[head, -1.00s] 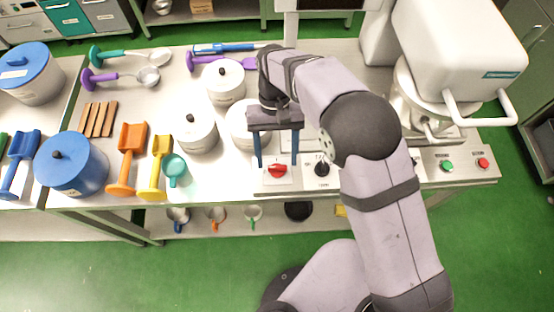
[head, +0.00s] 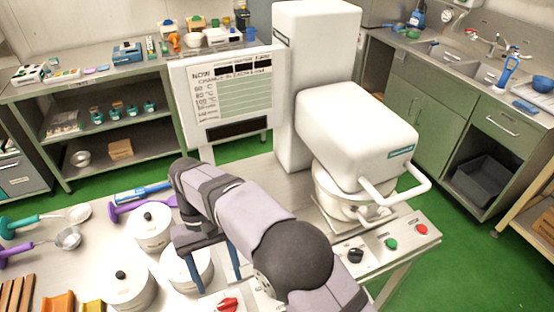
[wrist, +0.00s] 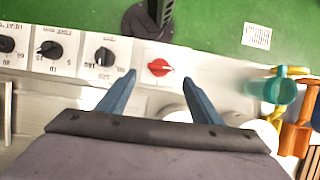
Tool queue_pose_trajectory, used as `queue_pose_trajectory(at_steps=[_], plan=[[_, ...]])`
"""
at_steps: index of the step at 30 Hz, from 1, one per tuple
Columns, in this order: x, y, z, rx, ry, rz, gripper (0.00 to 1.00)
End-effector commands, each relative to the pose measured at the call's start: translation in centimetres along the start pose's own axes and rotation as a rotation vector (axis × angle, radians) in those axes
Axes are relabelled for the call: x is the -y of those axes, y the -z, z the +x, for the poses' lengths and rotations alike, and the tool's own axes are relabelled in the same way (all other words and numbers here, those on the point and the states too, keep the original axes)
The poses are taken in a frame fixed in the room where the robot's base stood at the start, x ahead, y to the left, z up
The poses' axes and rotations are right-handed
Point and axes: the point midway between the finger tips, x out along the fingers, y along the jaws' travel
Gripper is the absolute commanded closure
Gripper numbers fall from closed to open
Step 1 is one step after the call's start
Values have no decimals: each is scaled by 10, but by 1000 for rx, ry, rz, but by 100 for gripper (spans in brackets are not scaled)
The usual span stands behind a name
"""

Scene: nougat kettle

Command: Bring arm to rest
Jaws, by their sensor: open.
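My gripper (head: 213,272) is open with two blue fingers and nothing between them. In the head view it hangs over the front edge of the bench, beside a lidless-looking white pot (head: 186,268) that it partly hides. In the wrist view my gripper (wrist: 161,92) points toward a red knob (wrist: 160,67) on a white control panel, with the knob showing between the fingertips. The red knob also shows in the head view (head: 228,304), just below the fingers. I cannot tell whether the fingers touch anything.
The white kettle machine (head: 355,135) stands right of my arm, with green (head: 391,243) and red (head: 421,229) buttons in front. White lidded pots (head: 151,227) and ladles (head: 68,238) lie left. A schedule board (head: 228,95) stands behind. Black knobs (wrist: 50,50) line the panel.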

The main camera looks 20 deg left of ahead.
Motion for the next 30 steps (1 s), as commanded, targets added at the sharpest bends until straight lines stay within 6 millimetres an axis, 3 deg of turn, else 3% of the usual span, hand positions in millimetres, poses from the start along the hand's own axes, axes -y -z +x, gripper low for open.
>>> queue_pose_trajectory(at_steps=[5,8,14,18,21,25,30], plan=[[-31,0,-6,-22,23,49,41],[-68,-3,-11,-49,48,105,41],[-167,-31,-11,-128,107,266,41],[-230,-69,2,-190,136,385,41],[-266,-102,16,-231,151,471,41],[-300,-150,40,-283,160,579,41],[-318,-204,73,-333,162,696,41]])
